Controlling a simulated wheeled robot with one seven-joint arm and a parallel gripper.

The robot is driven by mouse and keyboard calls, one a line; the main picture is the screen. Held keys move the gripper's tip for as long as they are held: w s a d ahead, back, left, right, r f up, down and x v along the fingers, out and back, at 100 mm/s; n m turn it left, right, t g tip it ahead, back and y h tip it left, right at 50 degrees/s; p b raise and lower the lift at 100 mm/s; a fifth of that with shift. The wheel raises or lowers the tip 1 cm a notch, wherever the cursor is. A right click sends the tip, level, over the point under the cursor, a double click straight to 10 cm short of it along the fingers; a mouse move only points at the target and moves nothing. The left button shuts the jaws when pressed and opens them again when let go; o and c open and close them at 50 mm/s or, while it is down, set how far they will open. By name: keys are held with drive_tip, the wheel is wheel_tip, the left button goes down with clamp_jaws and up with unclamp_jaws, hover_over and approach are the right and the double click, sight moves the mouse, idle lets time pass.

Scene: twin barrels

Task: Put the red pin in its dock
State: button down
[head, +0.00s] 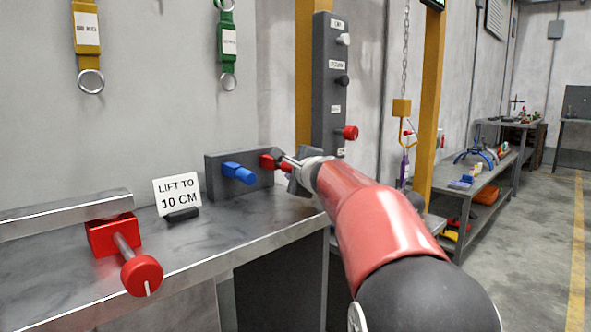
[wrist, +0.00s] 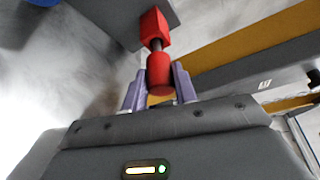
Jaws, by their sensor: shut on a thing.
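In the wrist view my gripper (wrist: 158,88) is shut on a red cylindrical knob, which I take to be the red pin (wrist: 159,72). A short dark neck joins the knob to a red square block (wrist: 154,27), perhaps its dock, on a dark plate. How deep the pin sits in the block is hidden. In the head view my gripper (head: 288,166) is at the right part of a dark upright plate (head: 212,178), where a red piece (head: 268,162) shows. My arm hides part of this spot.
A blue barrel (head: 238,172) sticks out just left of the red piece. A "LIFT TO 10 CM" sign (head: 178,192) stands on the bench (head: 230,225). At front left, a red block (head: 110,235) holds a red-knobbed rod (head: 140,274). A dark post (head: 328,90) with knobs rises behind.

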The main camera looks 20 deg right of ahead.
drive_tip(key=shift+w+a+p, duration=0.2)
drive_tip(key=shift+w, duration=0.35)
drive_tip(key=shift+w+a+p, duration=0.15)
drive_tip(key=shift+w+a, duration=0.05)
drive_tip(key=shift+w, duration=0.35)
drive_tip(key=c, duration=1)
unclamp_jaws()
drive_tip(key=shift+c, duration=0.2)
drive_tip(key=s, duration=0.2)
drive_tip(key=s+b, duration=0.1)
drive_tip(key=s, duration=0.2)
drive_tip(key=s+r, duration=0.1)
drive_tip(key=s, duration=0.1)
drive_tip(key=shift+s+a+r, duration=0.1)
drive_tip(key=shift+s+a, duration=0.15)
drive_tip(key=shift+s, duration=0.05)
drive_tip(key=shift+s, duration=0.1)
